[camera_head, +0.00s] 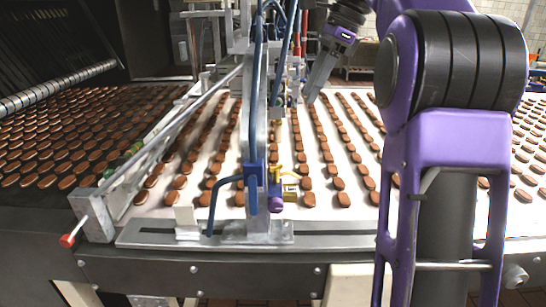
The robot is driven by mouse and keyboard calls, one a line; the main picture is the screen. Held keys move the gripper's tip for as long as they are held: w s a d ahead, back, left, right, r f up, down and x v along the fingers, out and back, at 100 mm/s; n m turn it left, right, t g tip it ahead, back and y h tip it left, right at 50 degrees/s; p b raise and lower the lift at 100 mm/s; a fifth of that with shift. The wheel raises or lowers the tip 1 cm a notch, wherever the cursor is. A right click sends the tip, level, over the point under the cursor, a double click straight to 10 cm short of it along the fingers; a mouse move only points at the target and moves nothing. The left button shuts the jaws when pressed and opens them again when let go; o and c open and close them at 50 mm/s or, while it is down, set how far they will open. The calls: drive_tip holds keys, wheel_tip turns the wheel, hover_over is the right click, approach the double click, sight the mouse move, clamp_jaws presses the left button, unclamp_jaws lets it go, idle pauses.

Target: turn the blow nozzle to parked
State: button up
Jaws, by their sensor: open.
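A vertical metal post with a blue clamp (253,174) stands at the front edge of the conveyor. A brass fitting (290,190) and a purple knob (276,204) sit on its right side, low over the belt. This looks like the blow nozzle assembly; which way the nozzle points is too small to tell. My gripper (311,97) hangs above the belt, behind and to the upper right of the fitting, apart from it. It is open, and I see nothing in it.
Rows of brown biscuits cover the white belt (228,150) and the dark belt at left. A slanted metal rail with a red end knob (67,240) runs left of the post. Blue hoses climb the post. My purple arm fills the right side.

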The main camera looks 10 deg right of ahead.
sight(280, 164)
drive_tip(key=b+x, duration=0.6)
drive_tip(key=x, duration=1.1)
drive_tip(key=shift+s+d+f, duration=0.1)
drive_tip(key=shift+s+f, duration=0.05)
drive_tip(key=shift+f, duration=0.1)
clamp_jaws()
